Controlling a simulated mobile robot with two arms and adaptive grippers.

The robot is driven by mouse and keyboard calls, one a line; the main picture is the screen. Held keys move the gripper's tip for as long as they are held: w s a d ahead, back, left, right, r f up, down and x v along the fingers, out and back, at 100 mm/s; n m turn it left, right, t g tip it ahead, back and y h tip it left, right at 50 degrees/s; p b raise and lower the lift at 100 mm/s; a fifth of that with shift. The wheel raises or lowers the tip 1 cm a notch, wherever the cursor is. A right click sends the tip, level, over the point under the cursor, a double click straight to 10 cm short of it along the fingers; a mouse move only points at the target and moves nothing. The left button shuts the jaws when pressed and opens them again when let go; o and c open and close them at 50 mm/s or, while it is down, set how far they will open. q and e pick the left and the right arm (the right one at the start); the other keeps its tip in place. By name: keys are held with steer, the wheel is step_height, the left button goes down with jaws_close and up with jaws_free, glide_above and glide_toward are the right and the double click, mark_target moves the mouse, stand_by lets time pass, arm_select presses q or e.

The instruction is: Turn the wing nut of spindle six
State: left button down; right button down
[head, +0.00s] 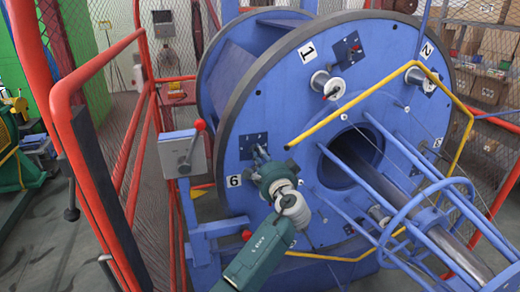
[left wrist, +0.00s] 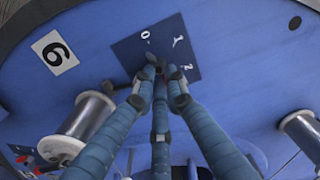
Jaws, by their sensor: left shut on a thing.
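The large blue disc (head: 290,100) carries a white label with 6 (head: 233,181) at its left side. Above that label is a dark blue plate (head: 247,141), which also shows in the left wrist view (left wrist: 128,52) with the marks 0, 1 and 2. My left gripper (head: 260,152) reaches this plate from below. In the left wrist view its three blue fingers (left wrist: 160,75) come together at the plate's middle, shut on a small part there. The fingertips hide nearly all of the wing nut, so its angle cannot be told. My right gripper is not in view.
A grey box (head: 182,153) with a red-knobbed lever stands left of the disc. Red rails (head: 125,150) run along the left. A yellow tube frame (head: 352,104) and blue bars (head: 405,150) stand right of my arm. Wire spools (left wrist: 80,128) sit near the gripper.

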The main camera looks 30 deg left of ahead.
arm_select(q)
steer(key=shift+m+p, duration=0.35)
steer(key=shift+m, duration=0.25)
steer(key=shift+f+m, duration=0.15)
steer(key=shift+m, duration=0.15)
steer(key=c, duration=1.8)
jaws_free()
steer(key=shift+d, duration=0.1)
steer(key=shift+o, duration=0.2)
steer(key=v, duration=1.2)
